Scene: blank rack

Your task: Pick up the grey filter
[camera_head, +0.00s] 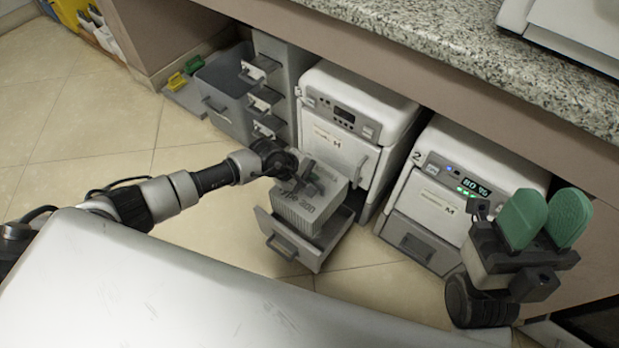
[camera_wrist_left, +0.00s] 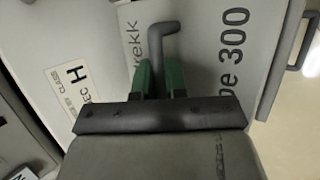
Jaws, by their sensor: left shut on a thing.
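The grey filter (camera_head: 307,207) is a ribbed block marked "300", standing in the pulled-out drawer (camera_head: 291,247) of the left white machine. In the left wrist view its pale top face (camera_wrist_left: 208,50) shows a bent dark handle (camera_wrist_left: 158,42). My left gripper (camera_head: 305,178) is above the filter; in the wrist view its green fingertips (camera_wrist_left: 162,80) are shut on that handle, one on each side. The filter's lower part is hidden by the drawer front. My right gripper (camera_head: 543,220) is at the right with its green fingers apart and nothing between them.
The left white machine (camera_head: 340,113) stands behind the open drawer. A second white machine (camera_head: 437,195) with a lit display and a closed drawer is to its right. A grey drawer unit (camera_head: 270,90) stands left. A granite counter (camera_head: 480,50) overhangs the machines. Tiled floor is clear at left.

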